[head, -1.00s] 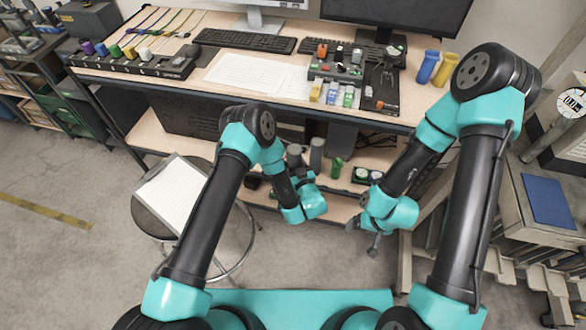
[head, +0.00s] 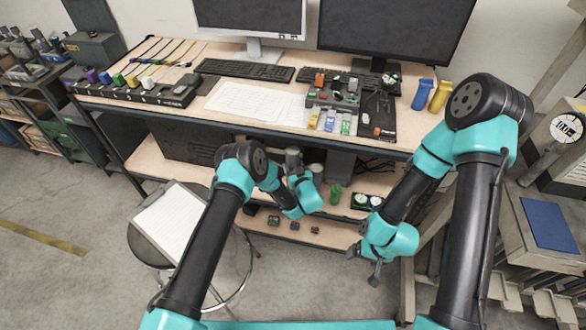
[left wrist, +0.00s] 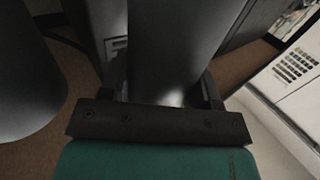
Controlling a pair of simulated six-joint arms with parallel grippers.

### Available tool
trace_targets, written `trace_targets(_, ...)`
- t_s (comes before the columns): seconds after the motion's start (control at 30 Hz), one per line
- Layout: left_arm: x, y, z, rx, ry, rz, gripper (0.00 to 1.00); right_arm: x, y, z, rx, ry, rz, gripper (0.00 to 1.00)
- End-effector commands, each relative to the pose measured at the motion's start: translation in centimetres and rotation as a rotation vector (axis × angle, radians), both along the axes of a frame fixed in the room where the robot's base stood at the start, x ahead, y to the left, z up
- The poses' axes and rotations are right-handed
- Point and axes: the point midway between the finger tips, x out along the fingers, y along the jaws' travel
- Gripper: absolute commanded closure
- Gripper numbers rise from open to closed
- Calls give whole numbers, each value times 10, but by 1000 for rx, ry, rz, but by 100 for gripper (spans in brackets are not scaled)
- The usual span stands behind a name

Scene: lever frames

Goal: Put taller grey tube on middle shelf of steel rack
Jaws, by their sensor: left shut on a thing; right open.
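My left gripper (head: 296,170) is at the bench's under-shelf in the head view, shut on a grey tube (head: 293,158). The held tube fills the middle of the left wrist view (left wrist: 178,45), between the fingers. A second grey tube (head: 316,172) stands just right of it, partly hidden by my wrist; a rounded grey body (left wrist: 25,75) shows at the left of the wrist view. I cannot tell which tube is taller. My right gripper (head: 364,268) is open and empty, low in front of the bench. A dark metal rack (head: 88,120) with shelves stands at far left.
On the under-shelf are a green object (head: 335,193) and a tray with round white-faced pieces (head: 366,201). Small dark blocks (head: 274,221) lie on the lowest shelf. A stool with a white clipboard (head: 172,222) stands at left. The bench top (head: 215,100) holds keyboards, monitors and tools.

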Motion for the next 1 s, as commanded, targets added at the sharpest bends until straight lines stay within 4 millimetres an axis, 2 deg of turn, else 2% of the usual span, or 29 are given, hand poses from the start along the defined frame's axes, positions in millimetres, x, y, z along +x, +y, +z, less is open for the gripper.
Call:
trace_targets(0.1,13,0,0,1,-4,1,100,0,0,0,0,0,0,14)
trace_targets(0.2,18,0,-1,1,-4,0,100,0,0,0,0,0,0,14)
trace_targets(0.53,20,0,0,1,-4,0,100,0,0,0,0,0,0,14)
trace_targets(0.67,26,0,-1,0,-4,0,100,0,0,0,0,0,0,14)
trace_targets(0.9,25,-1,-30,1,-2,0,100,0,0,0,0,0,0,14)
trace_targets(1.0,26,0,-35,1,-4,1,100,0,0,0,0,0,0,14)
